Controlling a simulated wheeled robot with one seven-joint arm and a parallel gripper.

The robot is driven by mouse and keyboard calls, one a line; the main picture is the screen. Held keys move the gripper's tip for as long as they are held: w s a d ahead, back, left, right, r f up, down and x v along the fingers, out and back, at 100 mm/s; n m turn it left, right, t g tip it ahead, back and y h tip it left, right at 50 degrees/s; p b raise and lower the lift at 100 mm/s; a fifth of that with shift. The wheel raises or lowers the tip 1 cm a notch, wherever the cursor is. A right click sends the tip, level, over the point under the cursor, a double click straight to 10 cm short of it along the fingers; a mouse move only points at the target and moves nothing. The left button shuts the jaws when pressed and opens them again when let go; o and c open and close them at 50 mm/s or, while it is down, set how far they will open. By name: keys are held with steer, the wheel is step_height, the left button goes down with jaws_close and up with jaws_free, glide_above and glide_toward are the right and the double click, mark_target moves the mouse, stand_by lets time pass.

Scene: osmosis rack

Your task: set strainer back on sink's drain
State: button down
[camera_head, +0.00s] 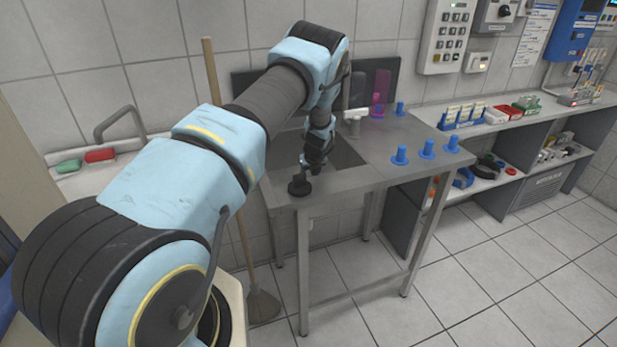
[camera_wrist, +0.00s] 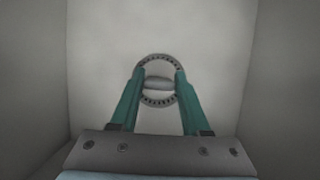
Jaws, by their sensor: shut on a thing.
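The strainer (camera_wrist: 158,97) is a round grey piece with a ring of small holes and a grey bar-like knob across its middle. In the wrist view it lies between the two teal fingers of my gripper (camera_wrist: 159,80), which is shut on its knob. The pale floor and side walls of the sink (camera_wrist: 235,60) surround it. In the head view my gripper (camera_head: 308,163) points down into the sink (camera_head: 345,152) near its front left side, and the strainer is hidden. No drain hole shows; I cannot tell whether the strainer touches the floor.
A black round piece (camera_head: 299,188) stands on the sink's front rim, close to my gripper. A white tap (camera_head: 354,118) stands behind the basin. Several blue pegs (camera_head: 427,149) stand on the steel top at right. A wooden handle (camera_head: 225,150) leans at left.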

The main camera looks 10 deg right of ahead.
steer(key=shift+c, duration=1.8)
jaws_free()
steer(key=shift+f, duration=0.15)
steer(key=shift+r, duration=0.4)
steer(key=a+b+v, duration=0.1)
steer(key=b+v, duration=0.3)
steer(key=v, duration=0.8)
steer(key=s+a+r+n+g, duration=0.1)
steer(key=s+a+r+n, duration=0.2)
steer(key=a+r+n, duration=0.35)
steer(key=s+a+r+n+g, duration=0.1)
steer(key=s+a+r+n, duration=0.3)
steer(key=s+a+n, duration=0.6)
steer(key=s+a+r+n+g, duration=0.1)
steer(key=s+a+r+n, duration=0.3)
steer(key=s+a+n, duration=0.5)
steer(key=s+n, duration=0.6)
steer(key=n, duration=0.2)
steer(key=shift+a+h, duration=0.4)
